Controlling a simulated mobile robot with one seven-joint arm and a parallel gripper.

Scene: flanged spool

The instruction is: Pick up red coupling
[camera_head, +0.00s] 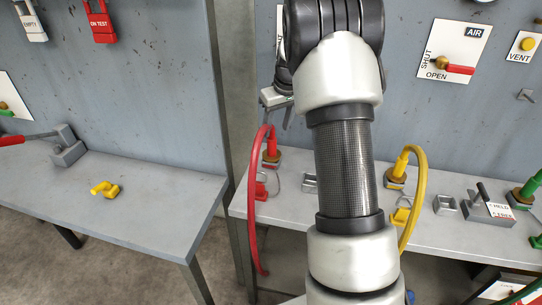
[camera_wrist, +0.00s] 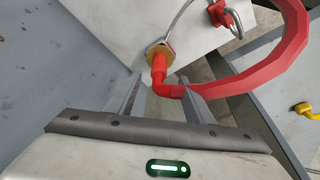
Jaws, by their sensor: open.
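The red coupling (camera_wrist: 158,68) sits in a brass fitting on the grey bench in the wrist view. A red hose (camera_wrist: 262,78) runs from it to the right and curves upward. In the head view the coupling (camera_head: 271,152) stands at the left end of the right bench. My gripper (camera_wrist: 162,82) is open, with one finger to each side of the coupling's near end. The hose passes by the right finger. Whether the fingers touch the coupling, I cannot tell. In the head view my gripper (camera_head: 288,112) is just above the coupling, partly behind my arm.
A red cap (camera_wrist: 220,14) on a wire loop is beside the coupling. A yellow coupling (camera_head: 400,165) with a hose stands further right. A grey panel (camera_head: 405,110) rises behind the bench. A separate bench (camera_head: 140,210) on the left holds a yellow piece (camera_head: 105,189).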

